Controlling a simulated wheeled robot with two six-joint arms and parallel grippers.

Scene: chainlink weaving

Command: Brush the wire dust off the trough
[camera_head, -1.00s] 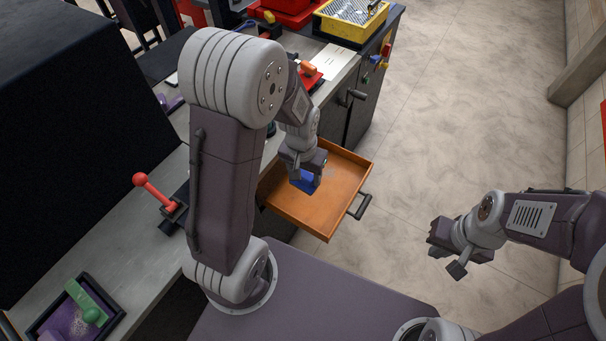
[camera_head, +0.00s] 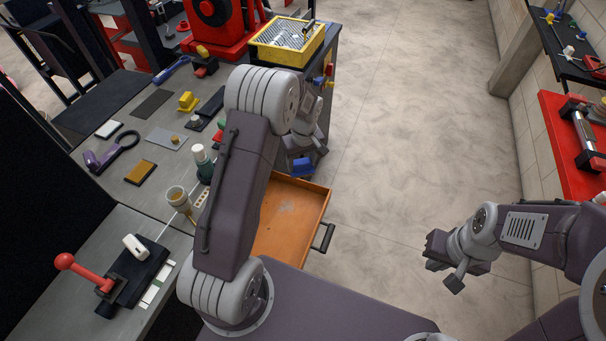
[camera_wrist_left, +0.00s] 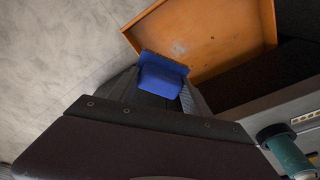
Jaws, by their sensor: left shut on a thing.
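My left gripper (camera_head: 300,158) is shut on a blue block-like thing (camera_head: 303,167), which looks like a brush. It holds it near the far end of the open orange drawer (camera_head: 272,245). The left wrist view shows the blue thing (camera_wrist_left: 162,76) between the fingers, with the drawer (camera_wrist_left: 215,35) beyond it. A pale smudge marks the drawer floor. My right gripper (camera_head: 443,267) is open and empty over the floor at the right. I cannot tell which thing is the trough, and I make out no wire dust.
The bench (camera_head: 125,192) at left holds a green bottle (camera_head: 203,165), a cup with a brush-like tool (camera_head: 178,198), a red-handled lever tool (camera_head: 88,272) and several small parts. A yellow mesh-topped box (camera_head: 278,55) stands at the back. The floor between my arms is clear.

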